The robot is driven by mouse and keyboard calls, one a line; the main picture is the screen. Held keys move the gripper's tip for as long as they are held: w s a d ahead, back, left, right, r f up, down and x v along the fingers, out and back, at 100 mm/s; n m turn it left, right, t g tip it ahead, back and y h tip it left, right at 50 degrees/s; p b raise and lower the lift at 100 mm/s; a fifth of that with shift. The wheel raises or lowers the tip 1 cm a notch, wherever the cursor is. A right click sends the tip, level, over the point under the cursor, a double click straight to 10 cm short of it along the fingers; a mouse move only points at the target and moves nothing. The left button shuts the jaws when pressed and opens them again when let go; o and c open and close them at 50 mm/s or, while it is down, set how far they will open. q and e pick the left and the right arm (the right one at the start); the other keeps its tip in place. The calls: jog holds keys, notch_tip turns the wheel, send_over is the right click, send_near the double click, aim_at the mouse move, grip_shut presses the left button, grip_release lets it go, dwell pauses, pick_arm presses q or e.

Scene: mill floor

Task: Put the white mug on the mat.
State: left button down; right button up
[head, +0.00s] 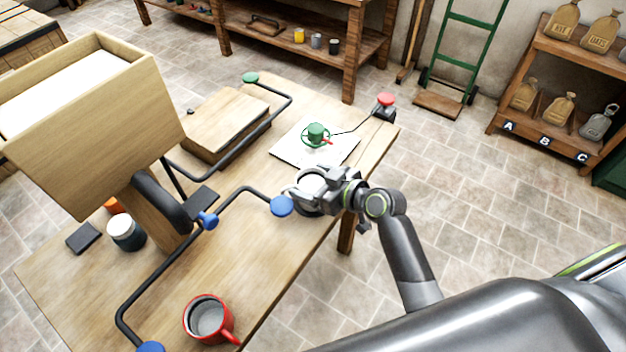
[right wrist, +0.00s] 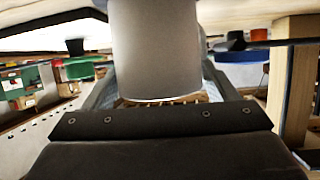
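The white mug (head: 309,184) is at my right gripper (head: 318,190), near the right edge of the table, partly hidden by the fingers. In the right wrist view the mug (right wrist: 155,50) fills the space between the fingers, which lie close along both its sides with no clear gap. I cannot tell whether it touches the tabletop. My left gripper is not in view.
A bent dark rail with blue knobs (head: 281,206) runs close left of the gripper. A red mug (head: 208,318) stands at the near edge. A wooden box on a post (head: 95,125) rises at left. A red button (head: 386,99) sits at the far corner. Bare tabletop shows front centre.

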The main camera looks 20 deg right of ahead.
jog(key=shift+r, duration=0.1)
jog(key=shift+r, duration=0.15)
jog(key=b+v, duration=0.1)
jog(key=v, duration=1.1)
